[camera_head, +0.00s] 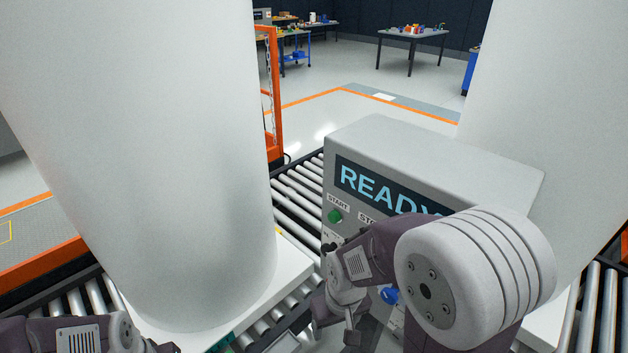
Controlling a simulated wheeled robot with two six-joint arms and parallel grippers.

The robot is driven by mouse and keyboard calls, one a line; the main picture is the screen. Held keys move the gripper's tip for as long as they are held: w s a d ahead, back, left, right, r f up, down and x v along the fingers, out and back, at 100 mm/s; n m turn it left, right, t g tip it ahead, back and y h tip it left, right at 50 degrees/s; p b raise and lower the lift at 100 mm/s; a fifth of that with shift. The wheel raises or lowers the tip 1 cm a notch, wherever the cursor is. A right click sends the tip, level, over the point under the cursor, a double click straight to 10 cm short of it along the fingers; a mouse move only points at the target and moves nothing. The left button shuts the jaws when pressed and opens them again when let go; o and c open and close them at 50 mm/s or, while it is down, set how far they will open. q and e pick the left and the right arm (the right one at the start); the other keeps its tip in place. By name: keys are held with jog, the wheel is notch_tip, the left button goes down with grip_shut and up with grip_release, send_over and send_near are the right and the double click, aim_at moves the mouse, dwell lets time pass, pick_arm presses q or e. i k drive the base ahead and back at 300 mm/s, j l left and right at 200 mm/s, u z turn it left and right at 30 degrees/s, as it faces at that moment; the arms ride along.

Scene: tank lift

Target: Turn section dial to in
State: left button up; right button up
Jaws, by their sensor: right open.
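A grey control box (420,158) stands among the rollers with a dark screen (375,184) reading READY. Its front has a green button (335,216) under a START label, and a STOP label is partly covered by my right arm. A dark control (328,247) shows at the front's left edge, and a blue knob (389,295) shows lower down. I cannot tell which is the section dial; its marks are hidden. My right gripper (335,325) is open in front of the box's lower front, left of the blue knob. My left gripper (158,346) is barely in view at the bottom edge.
A large white tank (150,150) stands on a pale base at left, close to my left arm. Another white tank (560,100) stands behind the box at right. Roller conveyors (297,200) run between them. An orange post (272,90) rises behind.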

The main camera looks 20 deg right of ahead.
aim_at(326, 249)
jog(key=k+l+z, duration=0.1)
jog(key=z, duration=0.3)
jog(key=k+l+z, duration=0.1)
jog(key=z, duration=0.3)
jog(key=k+l+z, duration=0.1)
jog(key=z, duration=0.25)
